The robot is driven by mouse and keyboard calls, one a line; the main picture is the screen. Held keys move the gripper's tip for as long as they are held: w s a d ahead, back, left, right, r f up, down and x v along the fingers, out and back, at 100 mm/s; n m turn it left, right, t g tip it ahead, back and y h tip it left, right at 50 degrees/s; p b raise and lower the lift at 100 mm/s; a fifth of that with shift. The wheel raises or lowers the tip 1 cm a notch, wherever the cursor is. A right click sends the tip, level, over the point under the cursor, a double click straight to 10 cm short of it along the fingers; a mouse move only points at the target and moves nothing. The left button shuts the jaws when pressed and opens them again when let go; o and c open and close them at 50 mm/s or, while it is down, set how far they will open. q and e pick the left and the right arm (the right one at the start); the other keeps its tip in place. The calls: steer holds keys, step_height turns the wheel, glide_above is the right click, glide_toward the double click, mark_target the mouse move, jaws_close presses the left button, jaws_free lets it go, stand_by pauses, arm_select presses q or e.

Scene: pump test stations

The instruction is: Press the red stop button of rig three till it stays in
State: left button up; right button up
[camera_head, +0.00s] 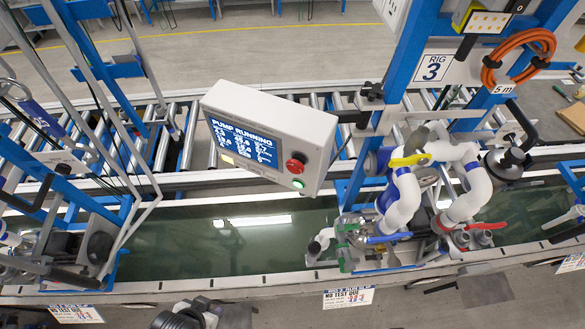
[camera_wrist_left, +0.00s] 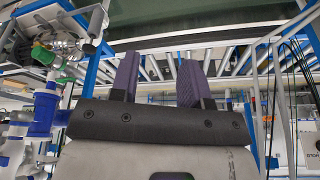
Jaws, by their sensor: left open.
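The control box (camera_head: 268,136) of rig three is pale, with a blue screen (camera_head: 243,140) reading PUMP RUNNING. Its red stop button (camera_head: 296,165) sits at the right of the panel, above a green button (camera_head: 298,183). Nothing touches the red button; I cannot tell how deep it sits. My left gripper (camera_wrist_left: 157,78) is open and empty, its two dark purple fingers apart. In the head view, only a dark and grey part of it shows at the bottom edge, below the box and apart from it. My right gripper is not in view.
The sign (camera_head: 433,68) reads RIG 3. White and blue pipework (camera_head: 405,195) with coloured handles stands right of the box. A dark green trough (camera_head: 230,240) runs below it, and a roller conveyor (camera_head: 190,140) behind it. Blue and grey frames (camera_head: 100,130) stand at the left.

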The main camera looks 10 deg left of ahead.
arm_select(q)
jaws_close()
stand_by(1.6)
